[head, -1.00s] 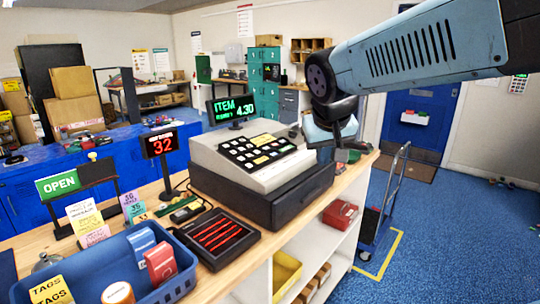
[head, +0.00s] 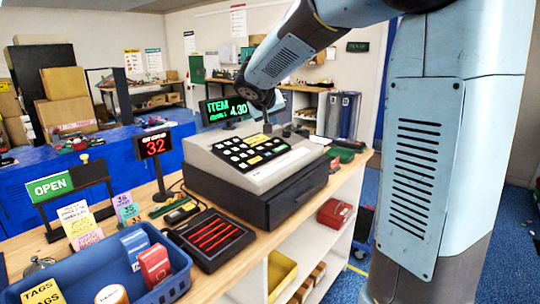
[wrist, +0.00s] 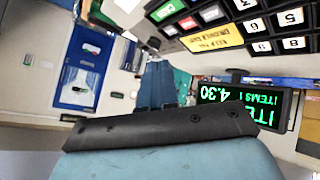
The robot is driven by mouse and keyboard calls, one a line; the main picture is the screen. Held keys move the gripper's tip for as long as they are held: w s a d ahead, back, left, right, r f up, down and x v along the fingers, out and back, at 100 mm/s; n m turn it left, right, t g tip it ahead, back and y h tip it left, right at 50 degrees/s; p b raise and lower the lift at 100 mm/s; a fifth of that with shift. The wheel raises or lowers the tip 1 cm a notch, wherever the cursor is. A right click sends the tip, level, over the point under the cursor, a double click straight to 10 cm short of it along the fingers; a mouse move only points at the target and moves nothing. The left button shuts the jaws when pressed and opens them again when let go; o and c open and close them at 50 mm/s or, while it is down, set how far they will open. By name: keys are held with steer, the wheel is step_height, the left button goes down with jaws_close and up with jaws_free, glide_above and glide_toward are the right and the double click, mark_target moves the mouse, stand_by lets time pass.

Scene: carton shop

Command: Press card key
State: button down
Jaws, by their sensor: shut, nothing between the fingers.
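The cash register (head: 265,170) stands on the counter with its sloped keypad (head: 236,155) facing up. The keypad has several white keys and some coloured ones. In the wrist view, upside down, a wide yellow key (wrist: 212,38), a red key (wrist: 188,23) and a green key (wrist: 170,10) show at the top. Their labels are too small to read, so I cannot tell which is the card key. My gripper (head: 268,123) is shut and empty, above the far part of the keypad. I cannot tell whether it touches a key.
A red 32 sign (head: 157,144), a dark tray with red bars (head: 210,238) and a blue bin (head: 150,290) are to the left.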

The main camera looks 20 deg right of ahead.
stand_by(0.3)
glide_toward(269, 153)
steer(key=shift+w+d+f, duration=0.35)
steer(key=shift+w+d, duration=0.15)
steer(key=shift+w, duration=0.3)
steer(key=shift+w+d+f, duration=0.4)
steer(key=shift+w+d, duration=0.15)
steer(key=shift+w, duration=0.3)
steer(key=shift+w+d+f, duration=0.35)
steer(key=shift+w+d, duration=0.15)
steer(key=shift+w, duration=0.3)
steer(key=shift+f, duration=0.1)
steer(key=shift+f, duration=0.25)
steer(key=shift+s+a+f, duration=0.15)
steer(key=shift+f, duration=0.7)
stand_by(1.4)
steer(key=shift+r, duration=0.2)
steer(key=shift+r, duration=0.7)
